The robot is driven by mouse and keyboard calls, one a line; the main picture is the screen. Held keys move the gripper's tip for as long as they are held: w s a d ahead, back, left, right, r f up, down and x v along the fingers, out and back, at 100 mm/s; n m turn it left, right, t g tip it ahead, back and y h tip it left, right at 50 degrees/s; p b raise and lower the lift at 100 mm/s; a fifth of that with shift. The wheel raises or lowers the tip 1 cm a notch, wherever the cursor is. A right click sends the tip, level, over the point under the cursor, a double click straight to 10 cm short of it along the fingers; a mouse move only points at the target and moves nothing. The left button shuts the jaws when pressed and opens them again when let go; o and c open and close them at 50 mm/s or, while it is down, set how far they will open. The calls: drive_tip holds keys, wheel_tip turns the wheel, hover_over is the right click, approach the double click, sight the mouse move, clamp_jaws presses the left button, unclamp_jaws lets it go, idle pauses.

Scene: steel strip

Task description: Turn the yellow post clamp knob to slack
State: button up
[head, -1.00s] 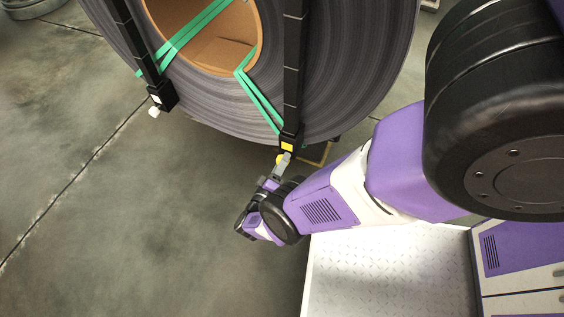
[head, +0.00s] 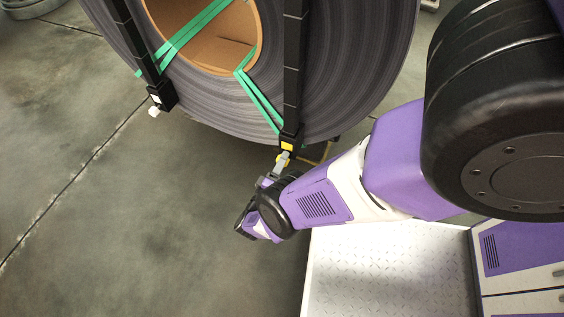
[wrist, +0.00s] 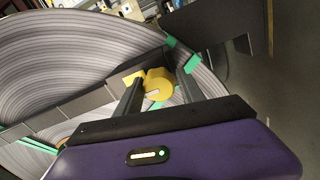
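The yellow post clamp knob (wrist: 159,84) sits at the lower end of the right-hand black post, by a yellow label (head: 287,146). A pale mark shows on its face. In the head view the knob (head: 282,161) is partly covered by a grey finger. My gripper (wrist: 160,83) has one finger on each side of the knob in the wrist view. The fingers look open, with a narrow gap on the right; contact on the left is unclear. My gripper also shows in the head view (head: 281,163), just below the post end.
A large steel strip coil (head: 350,70) with green straps (head: 195,35) stands behind the posts. The left black post ends in a clamp with a white knob (head: 154,112). The concrete floor (head: 120,220) at left is clear.

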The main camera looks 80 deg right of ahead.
drive_tip(key=shift+o, duration=1)
drive_tip(key=v, duration=0.7)
drive_tip(key=shift+a, duration=0.4)
drive_tip(key=shift+w, duration=0.1)
